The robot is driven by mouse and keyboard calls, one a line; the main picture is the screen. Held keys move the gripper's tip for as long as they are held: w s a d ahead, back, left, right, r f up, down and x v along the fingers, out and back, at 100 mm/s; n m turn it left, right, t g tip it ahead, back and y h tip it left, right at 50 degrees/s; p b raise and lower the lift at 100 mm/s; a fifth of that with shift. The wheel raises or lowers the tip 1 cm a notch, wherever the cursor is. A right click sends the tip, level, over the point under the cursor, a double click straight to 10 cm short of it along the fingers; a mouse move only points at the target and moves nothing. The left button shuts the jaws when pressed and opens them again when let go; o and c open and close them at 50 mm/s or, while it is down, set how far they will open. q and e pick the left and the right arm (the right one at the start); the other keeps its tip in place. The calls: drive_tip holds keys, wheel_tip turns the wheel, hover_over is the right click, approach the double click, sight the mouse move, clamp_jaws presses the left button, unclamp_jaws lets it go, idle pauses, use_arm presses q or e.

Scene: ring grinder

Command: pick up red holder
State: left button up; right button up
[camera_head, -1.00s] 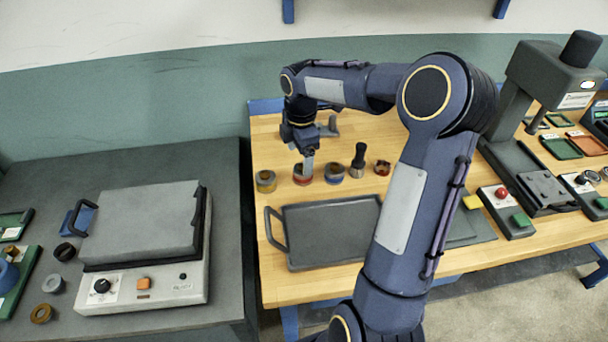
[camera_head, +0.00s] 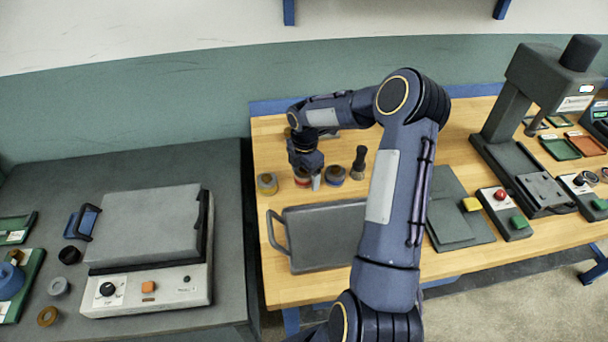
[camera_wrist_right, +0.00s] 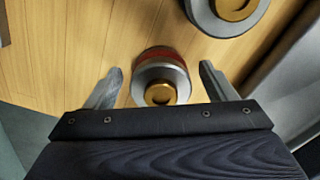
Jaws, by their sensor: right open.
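The red holder (camera_head: 302,183) stands on the wooden table behind the grey tray, mostly hidden by my right gripper (camera_head: 309,177) in the head view. In the right wrist view the holder (camera_wrist_right: 161,64) shows a red band, a grey ring and a brass-coloured centre. The open fingers of my right gripper (camera_wrist_right: 160,70) are on either side of it, with a gap at each side. Nothing is held. My left gripper is not in view.
A yellowish holder (camera_head: 267,184) stands to the left and a blue-banded holder (camera_head: 335,175) close to the right. A brush (camera_head: 359,162) stands further right. The grey tray (camera_head: 318,240) lies in front. A press (camera_head: 523,140) stands at the right.

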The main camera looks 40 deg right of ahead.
drive_tip(key=shift+c, duration=0.4)
drive_tip(key=c, duration=1.4)
drive_tip(key=shift+r, duration=0.1)
drive_tip(key=shift+c, duration=0.4)
drive_tip(key=shift+r, duration=0.1)
